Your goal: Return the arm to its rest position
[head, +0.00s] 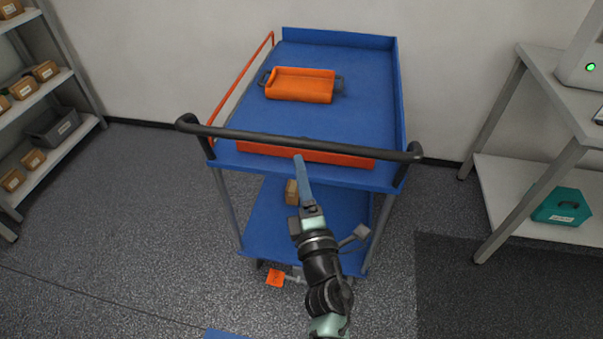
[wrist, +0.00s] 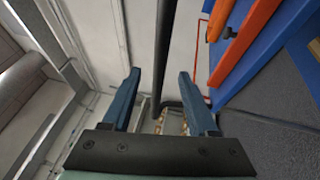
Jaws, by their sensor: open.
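My gripper (wrist: 160,95) shows in the wrist view with its two blue fingers apart and nothing between them but background. In the head view my gripper (head: 300,170) points up, in front of the near side of the blue cart (head: 345,52). The cart's black push handle (head: 290,139) crosses behind the fingers in the head view. The dark bar of the handle (wrist: 164,50) also runs down behind the gap between the fingers in the wrist view. I cannot tell how far the fingers are from it.
An orange tray (head: 300,86) lies on the cart's top. A small brown box (head: 291,192) sits on its lower shelf. Shelves with boxes (head: 45,170) stand at left. A grey table (head: 545,75) stands at right, with a teal case (head: 562,207) below. Floor left of the cart is clear.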

